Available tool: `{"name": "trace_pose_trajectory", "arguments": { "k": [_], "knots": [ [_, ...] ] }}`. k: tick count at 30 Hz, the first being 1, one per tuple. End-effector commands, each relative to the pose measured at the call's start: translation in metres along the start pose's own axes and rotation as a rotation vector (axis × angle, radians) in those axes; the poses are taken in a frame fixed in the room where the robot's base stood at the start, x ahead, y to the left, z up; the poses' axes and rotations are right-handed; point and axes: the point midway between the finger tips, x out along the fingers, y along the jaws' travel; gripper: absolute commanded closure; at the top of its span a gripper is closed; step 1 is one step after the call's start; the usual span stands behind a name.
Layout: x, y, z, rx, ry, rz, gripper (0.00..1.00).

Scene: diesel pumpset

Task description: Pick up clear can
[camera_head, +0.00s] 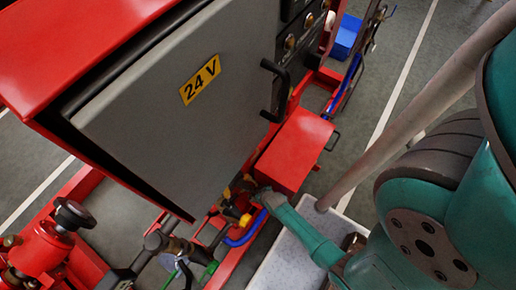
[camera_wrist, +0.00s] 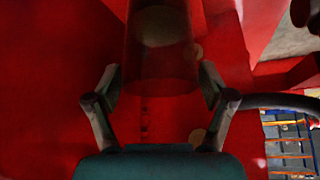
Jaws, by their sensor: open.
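A clear, see-through can (camera_wrist: 160,62) shows in the wrist view at the top middle, tinted red by the surface behind it. A pale round patch shows through its upper part. My gripper (camera_wrist: 160,82) is open, with one finger on each side of the can's lower end in the picture. Gaps show between the fingers and the can, and I cannot tell how far apart they are in depth. In the head view I cannot make out the can or the fingertips.
Red surfaces (camera_wrist: 60,60) surround the can in the wrist view; a dark curved bar (camera_wrist: 285,101) is at right. In the head view, a grey 24 V cabinet (camera_head: 150,110), a red box (camera_head: 295,150) and a pale tray (camera_head: 285,262) stand near my arm. Grey floor is open at upper right.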

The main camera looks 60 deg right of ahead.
Motion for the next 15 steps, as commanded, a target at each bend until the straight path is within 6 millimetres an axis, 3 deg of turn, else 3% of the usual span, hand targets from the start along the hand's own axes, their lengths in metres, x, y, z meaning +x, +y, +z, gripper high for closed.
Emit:
{"name": "trace_pose_trajectory", "arguments": {
  "k": [11,15],
  "knots": [
    [0.0080,-0.0001,0.0001,0.000,0.000,0.000,0.18],
    [0.0079,-0.0001,0.0001,0.000,0.000,0.000,0.51]
  ]
}}
